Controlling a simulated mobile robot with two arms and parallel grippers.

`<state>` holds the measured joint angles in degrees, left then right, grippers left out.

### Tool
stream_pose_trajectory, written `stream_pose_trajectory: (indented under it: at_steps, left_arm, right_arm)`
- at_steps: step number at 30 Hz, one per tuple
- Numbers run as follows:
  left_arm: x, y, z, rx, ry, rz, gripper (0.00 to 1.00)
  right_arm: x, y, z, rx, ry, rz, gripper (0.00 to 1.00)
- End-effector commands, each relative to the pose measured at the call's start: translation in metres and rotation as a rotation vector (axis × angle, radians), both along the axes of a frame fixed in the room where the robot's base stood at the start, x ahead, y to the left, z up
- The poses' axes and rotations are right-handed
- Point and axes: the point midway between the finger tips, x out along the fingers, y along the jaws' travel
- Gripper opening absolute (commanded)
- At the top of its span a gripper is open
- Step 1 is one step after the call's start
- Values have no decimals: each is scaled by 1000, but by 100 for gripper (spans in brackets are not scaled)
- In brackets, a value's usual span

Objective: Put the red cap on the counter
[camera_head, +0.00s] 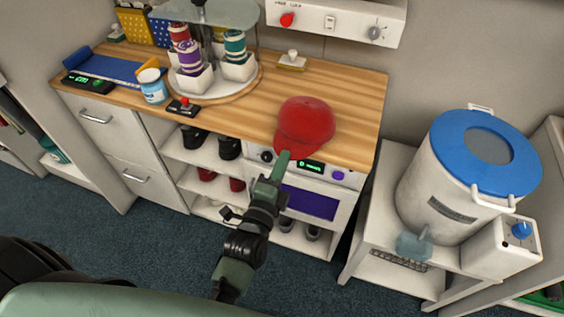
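The red cap (305,122) is at the right part of the wooden counter (245,112), near its front edge, crown up with the brim toward me. It appears to rest on the counter top. My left gripper (283,160) reaches up from below, and its tip overlaps the near edge of the brim in the picture. The fingers show edge-on as one narrow shape, so I cannot tell whether they are open or shut on the brim. My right gripper is not in view.
A round rack with thread-like spools (190,58) stands at the back left of the counter. A small device with a red knob (183,107) and a blue-white cup (152,86) are left. A white drum with a blue lid (484,152) stands on the right.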

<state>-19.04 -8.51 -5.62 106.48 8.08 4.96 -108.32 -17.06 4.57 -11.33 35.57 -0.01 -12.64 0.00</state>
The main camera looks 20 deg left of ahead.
Motion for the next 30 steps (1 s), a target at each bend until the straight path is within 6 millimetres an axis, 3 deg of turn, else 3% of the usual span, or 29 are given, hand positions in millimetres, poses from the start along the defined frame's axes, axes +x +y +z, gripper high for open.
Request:
stream_pose_trajectory:
  at_steps: [5, 7, 8, 20, 30]
  left_arm:
    - [0, 0, -5, 0, 0, 0, 0]
    - [0, 0, -4, 0, 0, 0, 20]
    - [0, 0, -4, 0, 0, 0, 25]
    - [-1, 0, 1, 0, 0, 0, 25]
    - [-68, 2, -6, 0, 5, -1, 25]
  right_arm:
    - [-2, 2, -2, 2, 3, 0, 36]
    - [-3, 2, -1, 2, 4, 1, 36]
    - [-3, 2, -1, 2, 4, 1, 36]
    - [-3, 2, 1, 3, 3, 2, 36]
    - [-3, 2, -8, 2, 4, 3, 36]
